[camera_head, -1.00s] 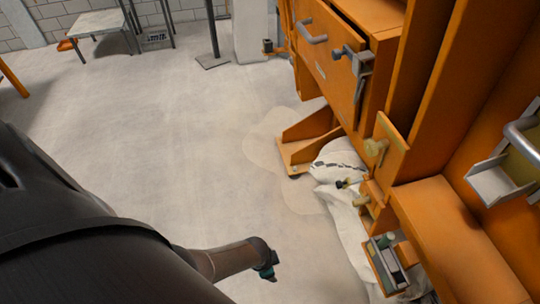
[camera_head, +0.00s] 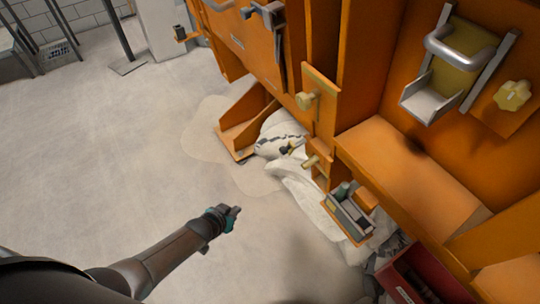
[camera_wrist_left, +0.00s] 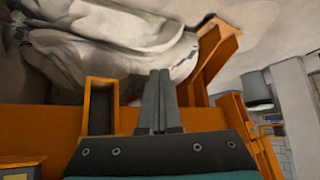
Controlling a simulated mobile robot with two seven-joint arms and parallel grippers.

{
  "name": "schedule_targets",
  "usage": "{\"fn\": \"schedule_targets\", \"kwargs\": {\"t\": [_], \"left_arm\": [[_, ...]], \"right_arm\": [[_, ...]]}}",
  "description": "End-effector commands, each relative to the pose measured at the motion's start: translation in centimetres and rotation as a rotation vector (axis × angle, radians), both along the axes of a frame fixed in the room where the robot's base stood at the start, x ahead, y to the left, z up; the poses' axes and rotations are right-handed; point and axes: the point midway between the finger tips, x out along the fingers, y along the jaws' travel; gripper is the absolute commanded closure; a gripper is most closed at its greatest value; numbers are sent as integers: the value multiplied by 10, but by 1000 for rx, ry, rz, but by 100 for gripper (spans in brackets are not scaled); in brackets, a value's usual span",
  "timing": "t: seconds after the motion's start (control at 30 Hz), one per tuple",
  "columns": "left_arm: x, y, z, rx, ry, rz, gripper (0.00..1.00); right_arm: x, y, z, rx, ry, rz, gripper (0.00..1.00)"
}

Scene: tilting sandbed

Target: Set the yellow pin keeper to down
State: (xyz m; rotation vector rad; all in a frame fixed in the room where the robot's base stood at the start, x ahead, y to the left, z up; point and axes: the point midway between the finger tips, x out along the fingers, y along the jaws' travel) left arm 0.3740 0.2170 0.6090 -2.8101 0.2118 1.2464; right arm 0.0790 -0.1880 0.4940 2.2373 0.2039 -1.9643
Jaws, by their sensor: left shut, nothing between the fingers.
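Yellow parts show on the orange machine in the head view: a round knob (camera_head: 307,98) on a plate, a small pin-like piece (camera_head: 310,160) below it, a plate with a grey handle (camera_head: 462,50) in a metal bracket, and a lobed knob (camera_head: 512,95). I cannot tell which is the pin keeper or how it is set. My left gripper (camera_head: 238,210) is shut and empty over the floor, left of the machine and apart from it. Its closed fingers show in the left wrist view (camera_wrist_left: 160,78). My right gripper is not in view.
White sacks (camera_head: 290,165) lie at the machine's foot beside an orange bracket (camera_head: 245,130). A small tray of items (camera_head: 348,215) juts from the machine, and a red box (camera_head: 405,285) sits low at the right. The floor at left (camera_head: 110,150) is clear.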

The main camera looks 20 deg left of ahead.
Motion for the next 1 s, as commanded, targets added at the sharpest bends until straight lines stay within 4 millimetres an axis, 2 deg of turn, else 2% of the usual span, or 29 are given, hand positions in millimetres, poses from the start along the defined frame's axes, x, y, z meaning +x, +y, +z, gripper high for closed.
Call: {"fn": "schedule_targets", "kwargs": {"t": [0.03,0.1,0.2,0.33,0.5,0.63,0.83,1.0], "left_arm": [[17,7,2,-62,-88,48,100],[37,12,20,-169,-201,105,100],[60,16,49,-344,-351,154,100],[77,14,91,-606,-508,158,100],[77,3,144,-955,-616,77,100],[68,-6,172,-1150,-627,-2,100],[61,-14,193,-1277,-613,-63,100],[75,-23,200,-1286,-615,-66,100]], "right_arm": [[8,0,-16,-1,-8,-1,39],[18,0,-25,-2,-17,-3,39],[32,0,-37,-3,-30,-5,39],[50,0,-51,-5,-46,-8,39],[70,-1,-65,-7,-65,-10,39],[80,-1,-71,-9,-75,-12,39],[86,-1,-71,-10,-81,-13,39],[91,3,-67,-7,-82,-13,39]]}}
